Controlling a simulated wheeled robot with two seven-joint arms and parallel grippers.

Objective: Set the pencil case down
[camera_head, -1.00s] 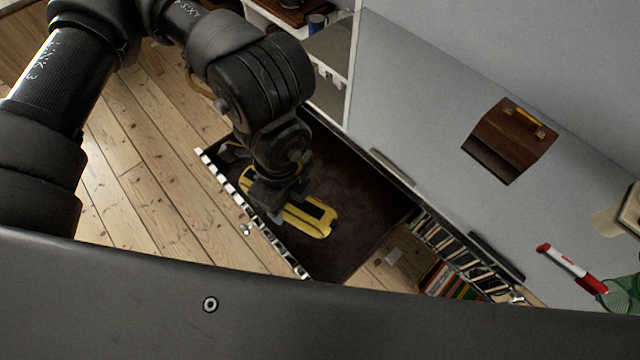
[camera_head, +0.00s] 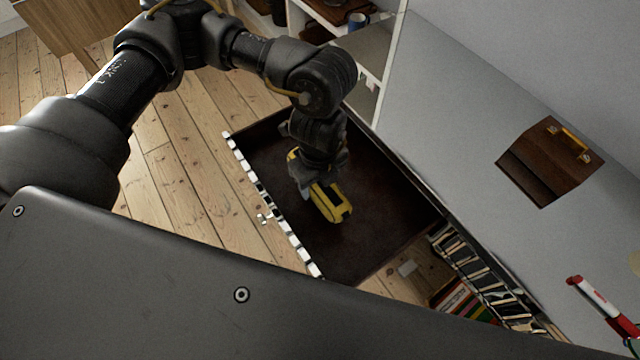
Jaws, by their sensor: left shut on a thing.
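The pencil case (camera_head: 332,203) is yellow and black. It shows in the head view inside an open, dark brown drawer (camera_head: 375,225), over the drawer's floor. My left gripper (camera_head: 312,186) is shut on the pencil case from above, and my wrist hides its far part. I cannot tell whether the case touches the drawer floor. My right gripper is not in view.
The drawer's front edge has a black and white pattern (camera_head: 272,206). A grey top (camera_head: 450,120) to the right carries a brown wooden box (camera_head: 550,162) and a red and white marker (camera_head: 600,300). Books (camera_head: 465,300) stand below. Bare floorboards (camera_head: 180,190) lie left.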

